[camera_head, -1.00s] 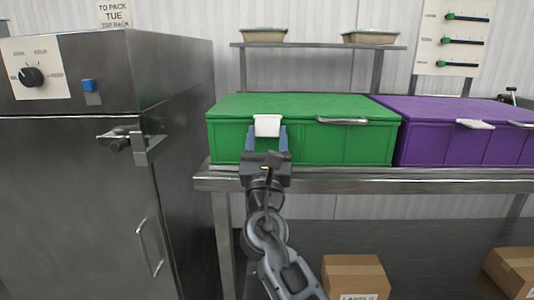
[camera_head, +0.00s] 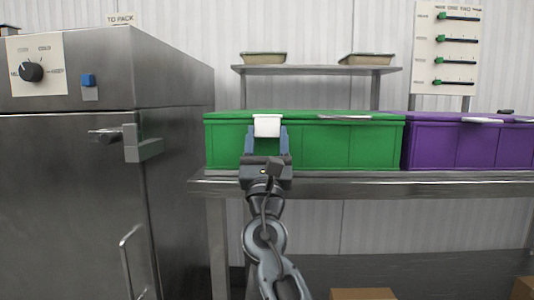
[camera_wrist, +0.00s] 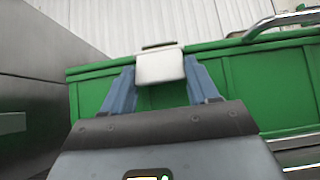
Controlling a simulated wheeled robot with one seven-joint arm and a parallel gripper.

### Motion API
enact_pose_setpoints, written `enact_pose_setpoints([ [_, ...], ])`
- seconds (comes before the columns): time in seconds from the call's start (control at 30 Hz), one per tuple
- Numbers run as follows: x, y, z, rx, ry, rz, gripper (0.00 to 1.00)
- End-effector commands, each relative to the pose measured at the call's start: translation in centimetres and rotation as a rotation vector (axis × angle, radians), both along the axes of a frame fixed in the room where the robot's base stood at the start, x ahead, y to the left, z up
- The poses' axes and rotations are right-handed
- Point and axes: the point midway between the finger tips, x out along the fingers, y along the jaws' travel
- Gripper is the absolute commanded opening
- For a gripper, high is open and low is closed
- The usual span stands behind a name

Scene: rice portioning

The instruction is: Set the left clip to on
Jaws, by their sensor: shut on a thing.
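The green box (camera_head: 350,148) stands closed on a metal table. A white clip (camera_head: 267,126) sits on the left of its front edge, at the lid. My gripper (camera_head: 266,138) is in front of the box with its two blue fingers on either side of the clip. The wrist view also shows the white clip (camera_wrist: 159,66) between the fingers (camera_wrist: 155,85), and they are shut on it. The clip's lower part hangs over the box front. The wrist view shows a metal handle (camera_wrist: 275,24) on the green box (camera_wrist: 240,75) to the right.
A purple box (camera_head: 460,146) with a white clip (camera_head: 482,121) stands right of the green one. A steel cabinet (camera_head: 70,200) with a dial is close on the left. A shelf (camera_head: 315,69) with two trays is behind. Cardboard boxes (camera_head: 362,293) lie below the table (camera_head: 400,178).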

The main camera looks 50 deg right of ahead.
Motion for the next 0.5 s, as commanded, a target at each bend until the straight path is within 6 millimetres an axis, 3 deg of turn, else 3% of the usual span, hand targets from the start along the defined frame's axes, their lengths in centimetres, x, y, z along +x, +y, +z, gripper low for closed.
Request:
enact_pose_setpoints([
  [0.37,-0.02,0.05,-0.01,-0.006,-0.001,-0.001,0.29],
  [0.4,-0.03,0.05,-0.01,-0.006,-0.001,-0.001,0.62],
  [0.5,-0.02,0.04,-0.01,-0.006,-0.001,-0.001,0.72],
])
